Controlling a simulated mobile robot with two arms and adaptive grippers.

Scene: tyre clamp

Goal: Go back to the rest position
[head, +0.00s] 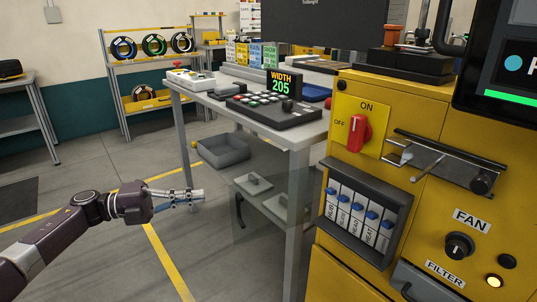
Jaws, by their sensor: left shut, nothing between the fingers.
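My left gripper (192,196) reaches in from the lower left of the head view. Its fingers point right, and they are shut and empty. It hangs in free air over the grey floor, in front of the white table and apart from it. My right gripper is not in view.
A yellow machine (375,110) with a red ON/OFF switch (358,133) fills the right side. A white table (308,135) bears a control panel (270,110) and a display reading WIDTH 205 (283,84). A grey bin (222,152) is beneath. Open floor lies to the left.

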